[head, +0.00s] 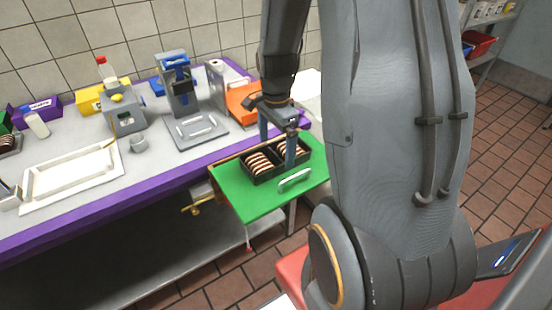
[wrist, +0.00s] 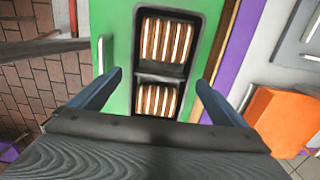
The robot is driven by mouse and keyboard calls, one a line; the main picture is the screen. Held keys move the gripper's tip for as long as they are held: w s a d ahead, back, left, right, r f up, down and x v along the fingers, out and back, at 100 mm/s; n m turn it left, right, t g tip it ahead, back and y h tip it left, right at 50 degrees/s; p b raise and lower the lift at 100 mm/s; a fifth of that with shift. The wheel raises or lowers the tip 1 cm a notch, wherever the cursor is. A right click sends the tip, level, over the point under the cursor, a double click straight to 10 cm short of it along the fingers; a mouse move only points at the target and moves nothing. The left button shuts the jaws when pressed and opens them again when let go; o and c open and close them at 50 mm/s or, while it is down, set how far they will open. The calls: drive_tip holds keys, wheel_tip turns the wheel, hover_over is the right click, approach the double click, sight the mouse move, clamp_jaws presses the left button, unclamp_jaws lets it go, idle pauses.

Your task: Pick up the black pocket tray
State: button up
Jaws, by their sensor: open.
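The black pocket tray (head: 262,179) lies on the green board (head: 243,206) of a small side table. It has two pockets, each holding a row of striped cream sandwiches (head: 258,163). My gripper (head: 286,160) is over the tray, pointing down, with one finger seen near the divider between the pockets. In the wrist view the tray (wrist: 205,35) lies ahead, between the two blue-grey fingers (wrist: 158,92), which are spread wide. I cannot tell whether the fingers touch the tray. The lower end of the near pocket is hidden by my gripper's body.
A pale handle (head: 295,180) stands on the green board beside the tray. The purple-edged counter (head: 180,170) adjoins it, with an orange box (head: 243,100), a grey press (head: 180,85) and a white tray (head: 72,178). Brick-red floor tiles lie around.

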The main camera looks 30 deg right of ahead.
sight(276, 155)
drive_tip(key=shift+f+p, duration=0.45)
drive_tip(key=shift+f, duration=1.25)
drive_tip(key=c, duration=1.1)
drive_tip(key=shift+r, duration=0.1)
